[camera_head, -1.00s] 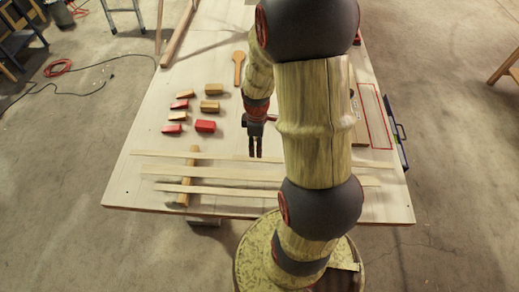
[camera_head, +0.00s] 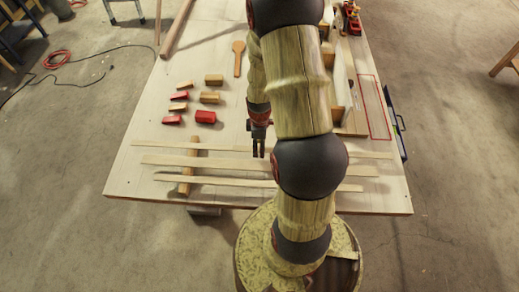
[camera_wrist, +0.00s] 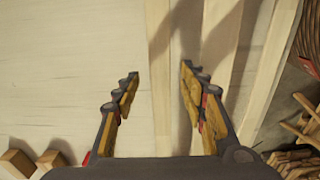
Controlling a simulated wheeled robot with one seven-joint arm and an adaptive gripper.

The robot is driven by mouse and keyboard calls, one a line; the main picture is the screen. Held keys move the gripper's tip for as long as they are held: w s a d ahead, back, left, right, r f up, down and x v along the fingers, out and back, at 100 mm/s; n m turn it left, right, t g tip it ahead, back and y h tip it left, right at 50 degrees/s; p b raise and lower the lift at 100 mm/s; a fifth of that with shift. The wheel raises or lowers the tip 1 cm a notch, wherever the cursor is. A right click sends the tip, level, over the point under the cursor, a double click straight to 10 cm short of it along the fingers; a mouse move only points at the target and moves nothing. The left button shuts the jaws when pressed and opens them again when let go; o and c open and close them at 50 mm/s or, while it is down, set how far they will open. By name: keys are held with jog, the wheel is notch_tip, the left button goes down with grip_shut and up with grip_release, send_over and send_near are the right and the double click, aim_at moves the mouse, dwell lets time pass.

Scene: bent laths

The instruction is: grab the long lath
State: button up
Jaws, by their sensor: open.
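Three pale, thin laths lie side by side across the near part of the table. The far lath (camera_head: 180,146) spans the widest and looks the longest; the middle lath (camera_head: 215,164) and near lath (camera_head: 225,182) look shorter. My gripper (camera_head: 259,154) points down at the far lath, with its fingers apart and empty. In the wrist view, the far lath (camera_wrist: 158,40) runs between the spread fingertips of my gripper (camera_wrist: 160,72). The exact height above it is hard to tell. My arm hides parts of the laths to the right.
Several red and tan blocks (camera_head: 205,117) and a wooden paddle (camera_head: 238,58) lie farther back. A red-outlined area (camera_head: 374,106) is at the right. The table's near edge is close to the laths.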

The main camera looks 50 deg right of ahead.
grip_shut()
dwell(0.5)
